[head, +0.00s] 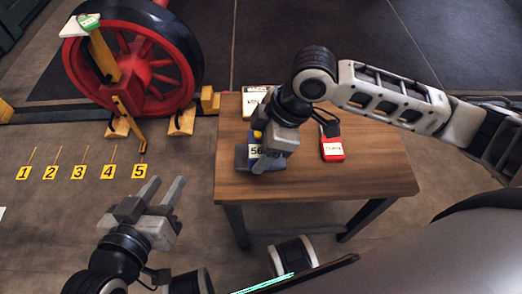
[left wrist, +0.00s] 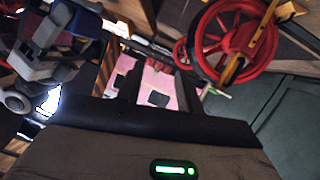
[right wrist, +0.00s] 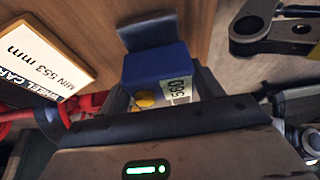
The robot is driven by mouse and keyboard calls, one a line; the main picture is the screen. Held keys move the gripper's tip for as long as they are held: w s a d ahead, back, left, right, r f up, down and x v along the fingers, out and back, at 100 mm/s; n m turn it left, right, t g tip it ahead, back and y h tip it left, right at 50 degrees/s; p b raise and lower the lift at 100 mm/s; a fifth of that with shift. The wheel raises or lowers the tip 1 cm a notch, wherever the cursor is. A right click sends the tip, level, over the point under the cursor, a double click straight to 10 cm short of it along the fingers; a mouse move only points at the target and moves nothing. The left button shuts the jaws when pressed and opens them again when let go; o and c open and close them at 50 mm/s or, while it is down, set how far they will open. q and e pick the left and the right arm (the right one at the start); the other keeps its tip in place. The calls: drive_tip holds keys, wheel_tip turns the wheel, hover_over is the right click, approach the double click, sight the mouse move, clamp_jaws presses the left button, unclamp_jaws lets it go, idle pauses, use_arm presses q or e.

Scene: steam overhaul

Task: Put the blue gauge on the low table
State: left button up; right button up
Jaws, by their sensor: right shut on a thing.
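The blue gauge (head: 268,163) has a pale display reading about 560 and a yellow button. My right gripper (head: 272,146) is shut on it, over the left part of the low table (head: 320,185). In the right wrist view the gauge (right wrist: 155,66) sits between my fingers with the wooden top behind it. I cannot tell whether its underside touches the table. My left gripper (head: 160,192) is open and empty, left of the table and over the floor.
A red device (head: 332,149) stands on the table, right of the gauge. A yellow-framed card (head: 258,100) lies at the table's back left and shows in the right wrist view (right wrist: 40,55). A red wheel (head: 135,62) stands behind left. The table's front right is clear.

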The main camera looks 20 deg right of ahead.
drive_tip(key=shift+f, duration=0.9)
use_arm(q)
drive_tip(key=shift+s+d+r+t+h, duration=0.2)
drive_tip(key=shift+s+r+t+h, duration=0.1)
drive_tip(key=shift+r, duration=0.25)
use_arm(e)
drive_tip(key=shift+r, duration=0.1)
drive_tip(key=o, duration=1.3)
drive_tip(key=shift+c, duration=0.2)
use_arm(q)
drive_tip(key=shift+w+f, duration=0.1)
